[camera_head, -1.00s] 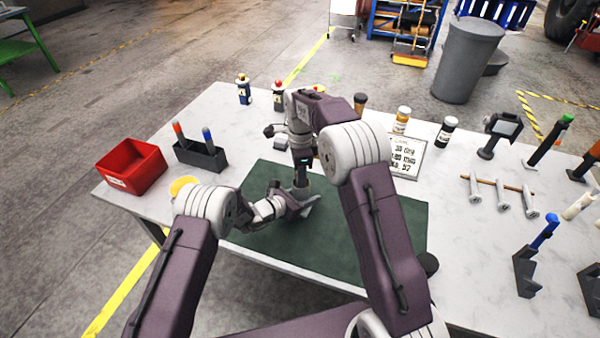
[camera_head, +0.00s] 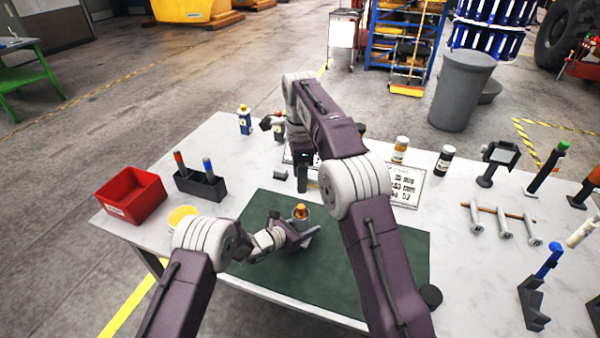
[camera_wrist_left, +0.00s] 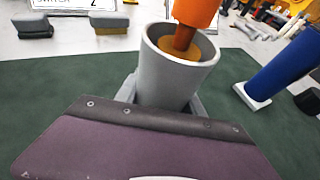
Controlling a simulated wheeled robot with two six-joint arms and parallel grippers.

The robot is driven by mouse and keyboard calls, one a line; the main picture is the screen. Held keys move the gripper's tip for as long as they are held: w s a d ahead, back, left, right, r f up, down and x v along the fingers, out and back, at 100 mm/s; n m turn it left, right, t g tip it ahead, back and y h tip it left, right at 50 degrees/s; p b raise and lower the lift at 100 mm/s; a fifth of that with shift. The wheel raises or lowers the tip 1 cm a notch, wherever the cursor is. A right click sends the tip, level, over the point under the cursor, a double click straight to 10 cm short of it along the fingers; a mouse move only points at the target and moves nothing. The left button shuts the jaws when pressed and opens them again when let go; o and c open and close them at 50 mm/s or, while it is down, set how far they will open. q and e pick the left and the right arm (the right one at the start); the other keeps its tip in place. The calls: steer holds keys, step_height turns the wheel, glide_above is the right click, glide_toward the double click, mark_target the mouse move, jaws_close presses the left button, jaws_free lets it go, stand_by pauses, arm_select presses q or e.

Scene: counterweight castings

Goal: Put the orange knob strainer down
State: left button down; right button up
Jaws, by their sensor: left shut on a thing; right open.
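The orange knob strainer (camera_wrist_left: 192,22) stands in a grey cup (camera_wrist_left: 166,84) in the left wrist view. Its stem goes down to a tan disc inside the cup's rim; its lower part is hidden. In the head view the orange knob (camera_head: 301,211) shows above the cup's rim. My left gripper (camera_head: 304,232) is shut on the cup, low over the green mat (camera_head: 390,250), with its fingers (camera_wrist_left: 165,100) on either side. My right gripper (camera_head: 303,184) is open behind the cup, apart from the knob; its fingertips are partly hidden by the viewing angle.
A red bin (camera_head: 131,196) and a dark holder (camera_head: 201,186) with red and blue sticks stand at the left. A printed sign (camera_head: 402,186) and bottles (camera_head: 400,150) are behind the mat. The mat's front is partly clear.

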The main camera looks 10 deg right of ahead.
steer(key=shift+r, duration=0.9)
steer(key=s+d+f+n, duration=0.1)
steer(key=s+f+n, duration=0.4)
steer(key=s, duration=0.3)
steer(key=s+d+f+n, duration=0.1)
steer(key=s+f+n, duration=0.4)
steer(key=s+n, duration=0.2)
steer(key=s+d+f+n+t, duration=0.1)
steer(key=s+f+n, duration=0.5)
steer(key=s, duration=0.3)
steer(key=shift+s+n, duration=0.25)
steer(key=shift+n, duration=0.15)
